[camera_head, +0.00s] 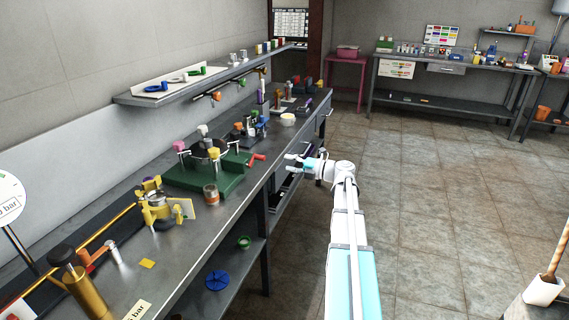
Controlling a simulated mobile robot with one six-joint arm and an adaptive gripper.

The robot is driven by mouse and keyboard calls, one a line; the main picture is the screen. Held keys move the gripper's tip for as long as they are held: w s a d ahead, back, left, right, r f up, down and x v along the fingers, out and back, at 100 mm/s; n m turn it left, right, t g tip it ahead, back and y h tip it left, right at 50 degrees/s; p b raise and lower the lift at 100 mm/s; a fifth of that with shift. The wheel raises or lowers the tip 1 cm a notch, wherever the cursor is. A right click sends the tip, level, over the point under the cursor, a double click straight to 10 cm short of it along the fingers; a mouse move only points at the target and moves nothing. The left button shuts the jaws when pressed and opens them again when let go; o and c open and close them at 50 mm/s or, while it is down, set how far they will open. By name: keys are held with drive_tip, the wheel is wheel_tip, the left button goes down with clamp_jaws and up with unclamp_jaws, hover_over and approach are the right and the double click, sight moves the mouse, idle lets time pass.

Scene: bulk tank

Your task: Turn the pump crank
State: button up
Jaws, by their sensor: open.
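My gripper (293,161) is open and empty, beyond the bench's front edge at mid-picture, its fingers pointing left. A red crank handle (256,159) sticks out from the right side of a green block (209,184) on the bench. It lies just left of my fingertips, with a small gap that is hard to judge. At the lower left stands a brass cylinder (91,293) with a black top. An orange arm (96,255) with a pale upright grip (115,253) is beside it. I cannot tell which of these two is the pump crank.
The metal bench (187,246) runs along the left wall, with a shelf (208,78) above it. A yellow clamp-like device (157,203) and a small copper-coloured can (210,194) stand near the green block.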

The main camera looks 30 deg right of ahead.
sight(255, 157)
idle(0.5)
drive_tip(key=m, duration=2.1)
drive_tip(key=s+m, duration=0.1)
drive_tip(key=m, duration=0.9)
drive_tip(key=shift+d, duration=0.35)
drive_tip(key=shift+m, duration=0.3)
drive_tip(key=x, duration=1.3)
drive_tip(key=shift+w+a, duration=0.25)
drive_tip(key=shift+w, duration=0.05)
